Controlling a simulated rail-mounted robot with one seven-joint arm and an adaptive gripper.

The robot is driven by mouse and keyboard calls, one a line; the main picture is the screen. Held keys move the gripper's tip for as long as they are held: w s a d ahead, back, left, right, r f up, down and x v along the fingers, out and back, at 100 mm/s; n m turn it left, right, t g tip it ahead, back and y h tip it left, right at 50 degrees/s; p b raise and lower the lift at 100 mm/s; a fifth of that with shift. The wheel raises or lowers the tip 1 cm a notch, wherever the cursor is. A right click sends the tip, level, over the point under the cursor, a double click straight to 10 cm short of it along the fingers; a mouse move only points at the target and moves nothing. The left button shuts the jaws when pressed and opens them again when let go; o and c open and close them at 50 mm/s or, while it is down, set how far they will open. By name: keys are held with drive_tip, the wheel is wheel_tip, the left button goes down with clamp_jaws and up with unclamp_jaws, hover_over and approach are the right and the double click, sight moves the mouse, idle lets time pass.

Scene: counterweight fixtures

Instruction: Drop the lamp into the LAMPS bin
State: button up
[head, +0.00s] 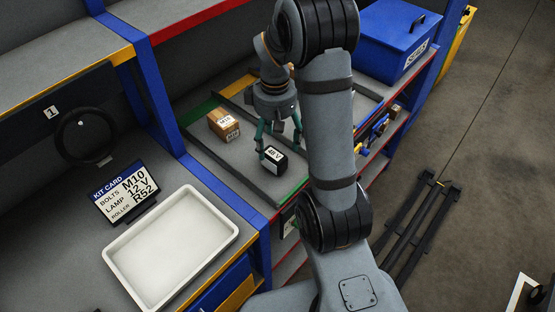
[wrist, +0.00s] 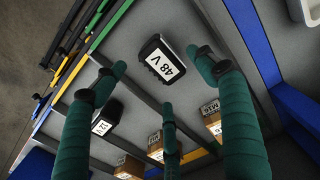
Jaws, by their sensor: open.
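A black block labelled 48 V (head: 272,160) sits on the grey shelf under my gripper (head: 280,146). It also shows in the wrist view (wrist: 152,50), beyond and between the tips of two green fingers, with visible gaps. My gripper is open and holds nothing. A second black block (wrist: 108,112), with a partly readable label, stands behind the left finger in the wrist view. The kit card (head: 126,194) reads bolts M10, lamp 12 V, roller R52. I cannot make out a bin marked LAMPS.
A cardboard box (head: 223,122) stands left of my gripper; several cartons (wrist: 156,142) show in the wrist view. Dark dividers (wrist: 137,90) split the shelf. An empty white tray (head: 170,245) lies at front left. A lidded blue box (head: 395,40) stands at the back right.

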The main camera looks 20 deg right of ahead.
sight(276, 152)
drive_tip(key=shift+s+f, duration=0.1)
drive_tip(key=shift+f, duration=0.55)
wheel_tip(276, 152, down, 4)
drive_tip(key=shift+d+f+p, duration=0.15)
drive_tip(key=shift+f+p, duration=0.05)
drive_tip(key=shift+p, duration=0.55)
drive_tip(key=shift+c, duration=1.3)
drive_tip(key=c, duration=1.3)
drive_tip(key=shift+r, duration=0.1)
drive_tip(key=shift+c, duration=0.2)
